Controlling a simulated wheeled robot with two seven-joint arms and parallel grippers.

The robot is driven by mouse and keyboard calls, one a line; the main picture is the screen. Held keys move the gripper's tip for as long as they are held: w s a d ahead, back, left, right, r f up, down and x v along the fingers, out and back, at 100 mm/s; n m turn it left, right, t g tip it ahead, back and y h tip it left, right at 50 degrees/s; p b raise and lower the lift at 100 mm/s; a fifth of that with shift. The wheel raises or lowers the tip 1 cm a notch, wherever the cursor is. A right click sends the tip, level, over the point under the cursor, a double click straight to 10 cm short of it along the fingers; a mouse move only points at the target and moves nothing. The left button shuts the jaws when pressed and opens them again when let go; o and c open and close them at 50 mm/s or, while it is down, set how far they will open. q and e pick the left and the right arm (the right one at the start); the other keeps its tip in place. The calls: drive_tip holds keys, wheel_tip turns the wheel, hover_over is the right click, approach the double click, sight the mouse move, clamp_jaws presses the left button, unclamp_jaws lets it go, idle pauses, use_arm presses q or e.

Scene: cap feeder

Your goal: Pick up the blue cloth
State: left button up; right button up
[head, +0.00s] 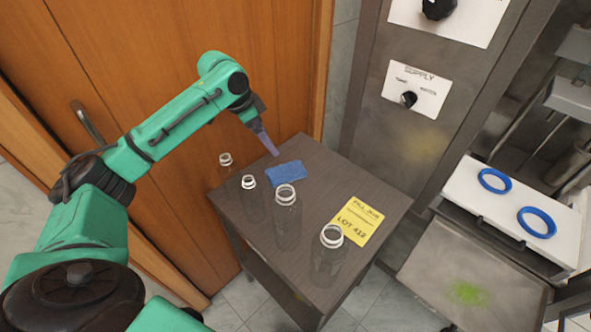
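The blue cloth (287,174) lies flat as a small rectangle on the dark side table (315,165), near its back left. My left gripper (274,151) comes in from the upper left and points down, its tip just behind the cloth's far left edge in the picture. A small strip of table shows between tip and cloth, and the cloth lies apart from the gripper. The fingers are seen edge-on, so I cannot tell whether they are open or shut. My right gripper is not in view.
Several clear bottles with white necks stand along the table's left and front, including a near bottle (330,260) and a middle bottle (287,215). A yellow note (357,221) lies right of the cloth. A metal machine with blue rings (536,222) stands at right.

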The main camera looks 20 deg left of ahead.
sight(289, 170)
use_arm(q)
drive_tip(key=p+x, duration=0.1)
drive_tip(key=x, duration=1.4)
drive_tip(key=shift+w+f, duration=0.15)
drive_tip(key=shift+w, duration=0.05)
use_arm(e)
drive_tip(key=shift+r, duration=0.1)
use_arm(q)
drive_tip(key=shift+f, duration=0.1)
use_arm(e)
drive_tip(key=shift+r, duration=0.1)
use_arm(q)
drive_tip(key=c, duration=1.2)
drive_tip(key=shift+c, duration=0.2)
wheel_tip(289, 170, up, 20)
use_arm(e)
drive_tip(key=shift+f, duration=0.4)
